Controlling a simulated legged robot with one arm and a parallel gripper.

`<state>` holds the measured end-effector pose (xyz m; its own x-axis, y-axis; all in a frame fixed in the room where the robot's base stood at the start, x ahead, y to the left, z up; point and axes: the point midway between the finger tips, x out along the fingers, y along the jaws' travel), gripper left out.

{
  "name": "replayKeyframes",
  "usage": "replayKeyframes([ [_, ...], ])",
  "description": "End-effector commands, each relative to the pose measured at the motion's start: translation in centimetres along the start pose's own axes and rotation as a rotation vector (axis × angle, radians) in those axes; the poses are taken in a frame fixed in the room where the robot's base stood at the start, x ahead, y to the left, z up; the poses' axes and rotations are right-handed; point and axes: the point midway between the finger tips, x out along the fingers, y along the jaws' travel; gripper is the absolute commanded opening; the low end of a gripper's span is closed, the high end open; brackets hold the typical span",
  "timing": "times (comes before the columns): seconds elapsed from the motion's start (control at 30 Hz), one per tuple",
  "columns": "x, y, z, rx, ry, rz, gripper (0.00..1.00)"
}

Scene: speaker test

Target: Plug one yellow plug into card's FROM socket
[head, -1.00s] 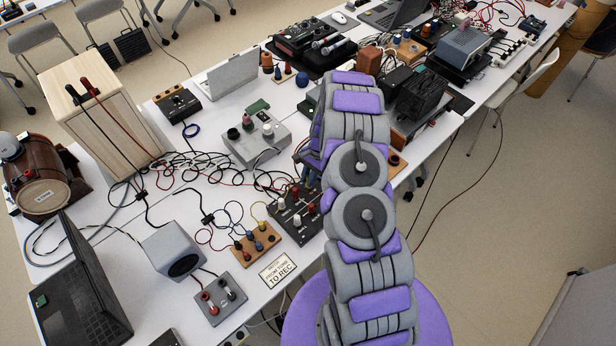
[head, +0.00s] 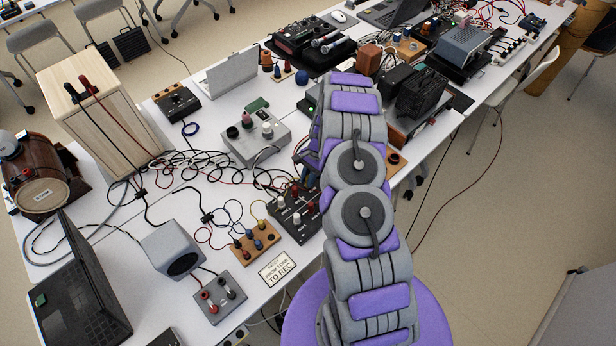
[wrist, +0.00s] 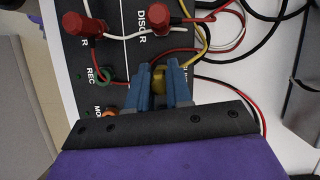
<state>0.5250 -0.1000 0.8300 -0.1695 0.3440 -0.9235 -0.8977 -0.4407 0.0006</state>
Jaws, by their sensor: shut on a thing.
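In the wrist view my gripper (wrist: 159,76) is shut on a yellow plug (wrist: 158,87) between its two blue fingers. The fingers hover at a black panel (wrist: 118,30), which also shows in the head view (head: 287,222); contact with a socket cannot be told. A yellow lead (wrist: 203,38) runs up near the fingers. A green-ringed socket (wrist: 105,75) marked REC and an orange-ringed socket (wrist: 109,112) lie left of the fingers. The card (head: 277,269) reads "FROM TONE TO REC". The TONE label is not seen on the panel.
Red plugs (wrist: 158,18) stand in the panel just beyond the fingers, with white and red leads. A wooden block (head: 256,244) with several plugs is left of the panel. A grey box (head: 256,138) and tangled black leads (head: 205,172) lie behind.

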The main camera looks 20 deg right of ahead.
Motion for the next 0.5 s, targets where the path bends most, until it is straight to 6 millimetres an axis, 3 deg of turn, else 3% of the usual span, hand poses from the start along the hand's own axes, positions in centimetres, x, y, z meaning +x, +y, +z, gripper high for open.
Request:
replayKeyframes([
  [0.17, 0.35, 0.03, -0.11, 0.0, -0.001, 0.001, 0.0],
  [0.2, 0.38, 0.03, -0.13, 0.0, -0.001, 0.001, 0.21],
  [0.5, 0.29, 0.03, -0.11, 0.0, 0.0, 0.0, 0.49],
])
